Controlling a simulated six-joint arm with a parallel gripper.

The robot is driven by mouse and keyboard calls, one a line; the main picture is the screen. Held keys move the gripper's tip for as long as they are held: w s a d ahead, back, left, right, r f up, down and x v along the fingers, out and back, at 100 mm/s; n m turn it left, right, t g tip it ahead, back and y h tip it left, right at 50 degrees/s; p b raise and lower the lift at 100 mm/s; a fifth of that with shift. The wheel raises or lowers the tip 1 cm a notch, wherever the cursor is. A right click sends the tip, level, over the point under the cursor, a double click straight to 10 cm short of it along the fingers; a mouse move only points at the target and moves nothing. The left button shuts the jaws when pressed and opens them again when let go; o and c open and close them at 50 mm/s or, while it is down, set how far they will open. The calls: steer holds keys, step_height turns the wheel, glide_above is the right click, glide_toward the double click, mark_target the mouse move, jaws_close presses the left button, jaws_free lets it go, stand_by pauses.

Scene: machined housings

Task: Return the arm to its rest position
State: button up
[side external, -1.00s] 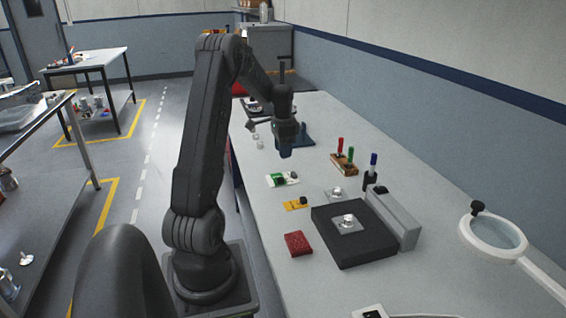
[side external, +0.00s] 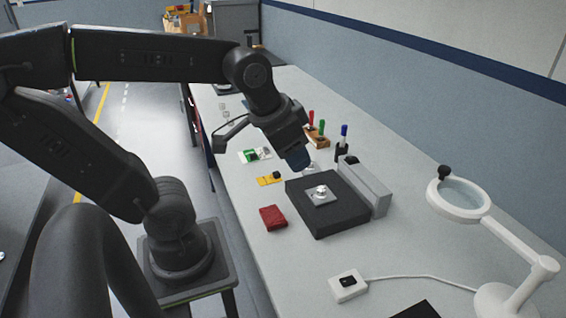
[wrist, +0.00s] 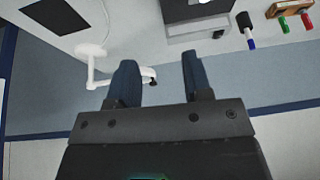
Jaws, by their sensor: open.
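My gripper (side external: 301,160) hangs over the bench, above the far edge of the black block, with its blue-tipped fingers pointing down. In the wrist view my gripper (wrist: 158,75) has its two dark blue fingers spread apart with nothing between them. A machined metal housing (side external: 321,192) sits on a square plate on the black block (side external: 328,222). Another small metal part (side external: 309,168) is partly hidden behind the fingers.
The front middle of the bench is clear.

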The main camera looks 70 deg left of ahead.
steer(key=shift+s+d+f+t+h, duration=0.15)
steer(key=shift+s+d, duration=0.45)
steer(key=shift+s, duration=0.1)
steer(key=shift+s+d+f+t+h, duration=0.15)
steer(key=shift+s+d, duration=0.45)
steer(key=shift+s, duration=0.05)
stand_by(0.3)
